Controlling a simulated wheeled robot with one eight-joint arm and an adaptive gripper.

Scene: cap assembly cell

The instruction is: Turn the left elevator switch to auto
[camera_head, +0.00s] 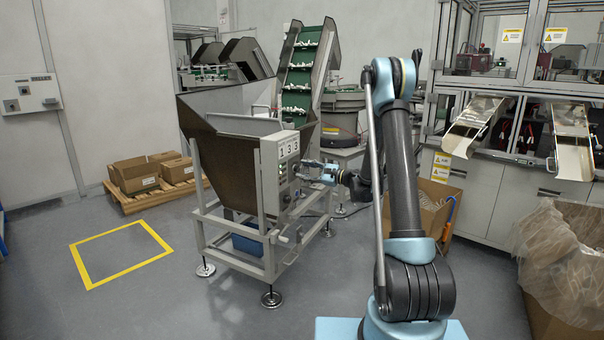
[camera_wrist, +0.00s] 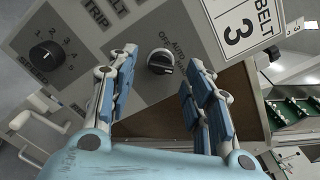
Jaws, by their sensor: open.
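The elevator's control panel (camera_head: 287,172) is on the hopper's right side, below a "1 3 3" label. In the wrist view, the black rotary switch (camera_wrist: 160,63) sits on the grey panel (camera_wrist: 140,25) beside the printed words OFF and AUTO. I cannot tell clearly which mark its pointer faces. My gripper (camera_wrist: 160,70) is open, with one blue-padded finger on each side of the switch and a visible gap to both. In the head view my gripper (camera_head: 312,172) is close in front of the panel and its fingers are too small to read.
A black speed knob (camera_wrist: 47,54) is at the left of the wrist view, and a white crank handle (camera_wrist: 40,125) is below it. The hopper (camera_head: 225,165) stands on a frame. Boxes on a pallet (camera_head: 150,175) are behind left. The yellow-marked floor square (camera_head: 120,255) is clear.

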